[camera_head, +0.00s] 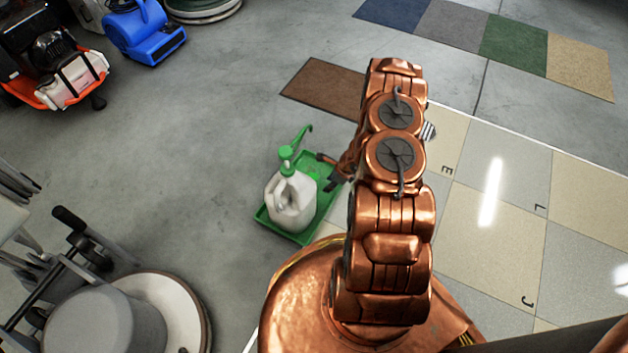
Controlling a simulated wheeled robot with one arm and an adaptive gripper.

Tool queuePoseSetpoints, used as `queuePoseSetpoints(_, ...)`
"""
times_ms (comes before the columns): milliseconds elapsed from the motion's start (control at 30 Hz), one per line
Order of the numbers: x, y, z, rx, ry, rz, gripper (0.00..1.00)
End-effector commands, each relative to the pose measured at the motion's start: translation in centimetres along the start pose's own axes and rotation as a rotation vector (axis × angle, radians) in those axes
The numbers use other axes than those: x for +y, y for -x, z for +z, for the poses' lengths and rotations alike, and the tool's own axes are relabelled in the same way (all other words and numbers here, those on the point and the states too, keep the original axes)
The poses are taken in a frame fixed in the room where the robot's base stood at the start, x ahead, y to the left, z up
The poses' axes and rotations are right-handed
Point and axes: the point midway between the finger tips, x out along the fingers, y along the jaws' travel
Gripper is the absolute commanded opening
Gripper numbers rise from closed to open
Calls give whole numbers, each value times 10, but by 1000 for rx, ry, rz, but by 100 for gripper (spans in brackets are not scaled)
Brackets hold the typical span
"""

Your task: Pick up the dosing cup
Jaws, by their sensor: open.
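A green tray (311,231) lies on the grey floor, left of my arm. A white jug (290,205) with a green pump top (287,153) stands upright in it. My gripper (326,171) is open over the tray's upper right part, right of the pump top. Its dark fingers are small in view, and I see nothing held between them. I cannot make out the dosing cup for certain; a bit of green shows by the fingers, but I cannot tell cup from tray there. My arm hides what lies to the right.
A brown mat (322,88) lies beyond the tray. A round floor machine (125,315) stands at lower left. A blue blower (145,35) and an orange-and-white machine (62,75) stand at upper left. A small striped thing (429,131) shows behind my arm. Bare floor lies left of the tray.

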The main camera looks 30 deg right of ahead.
Motion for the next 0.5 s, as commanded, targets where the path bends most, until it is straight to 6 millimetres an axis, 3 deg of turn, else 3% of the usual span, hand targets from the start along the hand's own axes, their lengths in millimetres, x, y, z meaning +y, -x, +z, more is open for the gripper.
queuePoseSetpoints(300,-3,-34,3,-1,1,-1,42)
queuePoseSetpoints(500,-2,-45,4,-1,-3,0,42)
